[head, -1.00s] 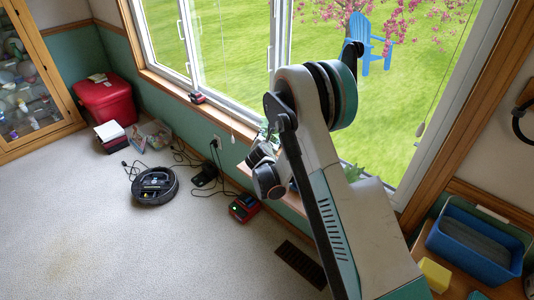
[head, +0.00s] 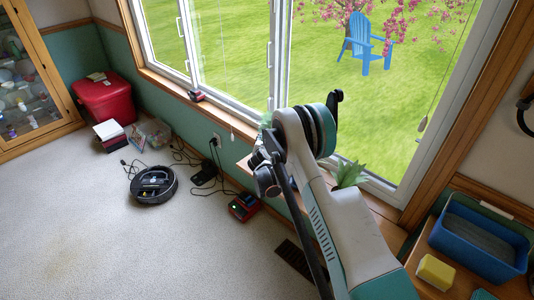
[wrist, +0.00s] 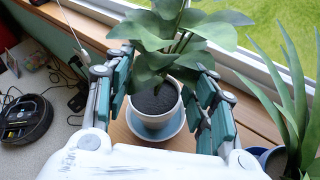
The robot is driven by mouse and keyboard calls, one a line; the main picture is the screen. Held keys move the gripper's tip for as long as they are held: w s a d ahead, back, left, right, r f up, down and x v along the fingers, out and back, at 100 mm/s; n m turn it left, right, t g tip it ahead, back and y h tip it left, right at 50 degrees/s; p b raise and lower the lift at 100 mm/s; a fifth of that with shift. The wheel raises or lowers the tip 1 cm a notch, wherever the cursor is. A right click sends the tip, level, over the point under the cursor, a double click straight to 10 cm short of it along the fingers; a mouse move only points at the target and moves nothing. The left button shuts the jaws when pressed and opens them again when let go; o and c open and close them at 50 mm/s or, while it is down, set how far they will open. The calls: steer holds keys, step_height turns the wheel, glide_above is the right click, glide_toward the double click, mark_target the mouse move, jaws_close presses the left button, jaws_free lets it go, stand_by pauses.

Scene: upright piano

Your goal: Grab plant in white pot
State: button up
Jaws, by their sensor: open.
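The plant in the white pot (wrist: 155,118) is in the middle of the wrist view, upright on a light blue saucer (wrist: 160,138). Its broad green leaves (wrist: 165,45) rise in front of my gripper and overlap the left finger's tip. My gripper (wrist: 164,72) is open, with one finger to each side of the pot in the picture. Neither finger clearly touches the pot; I cannot tell the exact depth. In the head view my arm hides the pot and most of the gripper; only a little foliage shows (head: 265,121).
A spiky plant (wrist: 294,85) in a dark blue pot stands close on the right. The window frame (wrist: 262,92) runs behind the wooden surface. A robot vacuum (head: 153,185), chargers and cables lie on the floor. A blue bin (head: 478,242) and yellow block (head: 435,272) are at right.

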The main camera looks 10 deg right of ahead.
steer(key=b+x, duration=0.1)
steer(key=x, duration=0.1)
steer(key=b+x, duration=0.1)
steer(key=x, duration=0.1)
steer(key=shift+d+f, duration=0.25)
steer(key=shift+f, duration=0.05)
steer(key=shift+w+d+f+b, duration=0.1)
steer(key=shift+w+b, duration=0.25)
steer(key=shift+w, duration=0.1)
jaws_close()
